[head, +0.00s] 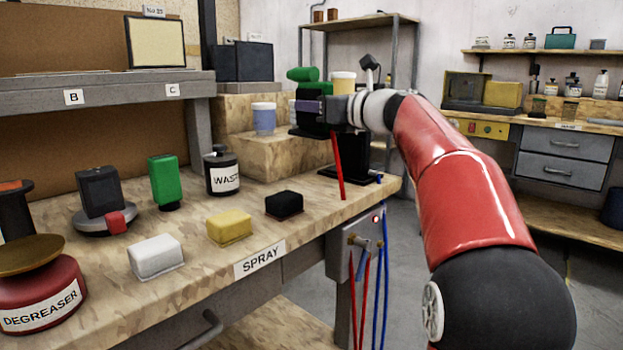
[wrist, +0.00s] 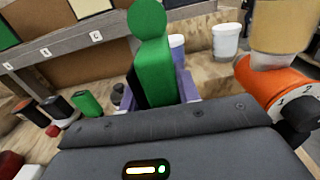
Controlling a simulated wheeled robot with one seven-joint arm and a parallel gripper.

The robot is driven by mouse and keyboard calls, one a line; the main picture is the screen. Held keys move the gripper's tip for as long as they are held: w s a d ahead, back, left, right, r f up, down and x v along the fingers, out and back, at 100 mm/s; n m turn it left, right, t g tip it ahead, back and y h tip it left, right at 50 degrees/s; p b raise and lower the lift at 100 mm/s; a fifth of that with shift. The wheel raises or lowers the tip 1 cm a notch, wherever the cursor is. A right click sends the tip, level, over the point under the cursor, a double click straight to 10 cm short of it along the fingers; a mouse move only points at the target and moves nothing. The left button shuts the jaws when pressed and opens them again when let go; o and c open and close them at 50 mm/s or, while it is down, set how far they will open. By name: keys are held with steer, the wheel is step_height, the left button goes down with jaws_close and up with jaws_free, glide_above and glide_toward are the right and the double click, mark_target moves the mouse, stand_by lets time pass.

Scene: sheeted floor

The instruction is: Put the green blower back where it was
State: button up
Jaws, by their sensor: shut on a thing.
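The green blower (head: 302,74) is at the far end of the bench in the head view, with a rounded green top and a dark part below. My gripper (head: 308,107) is shut on it, with a purple finger across its body. In the wrist view the green blower (wrist: 152,62) stands roughly upright between the purple fingers of my gripper (wrist: 155,92). Its lower end is hidden behind my gripper's body. I cannot tell whether it touches the wooden block below.
A stepped wooden block (head: 275,158) with a white-blue cup (head: 264,118) stands close by. A cream-topped orange item (wrist: 275,85) is right of the blower. A red hose (head: 337,165) hangs below my gripper. Another green item (head: 164,180), a waste bottle (head: 221,172) and coloured blocks stand on the bench (head: 205,285).

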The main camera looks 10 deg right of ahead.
step_height(320, 180, down, 12)
steer(key=b, duration=0.3)
steer(key=shift+f+b, duration=0.15)
steer(key=shift+b, duration=0.2)
steer(key=o, duration=0.6)
steer(key=shift+o, duration=0.3)
steer(key=v, duration=1.2)
steer(key=shift+s, duration=0.1)
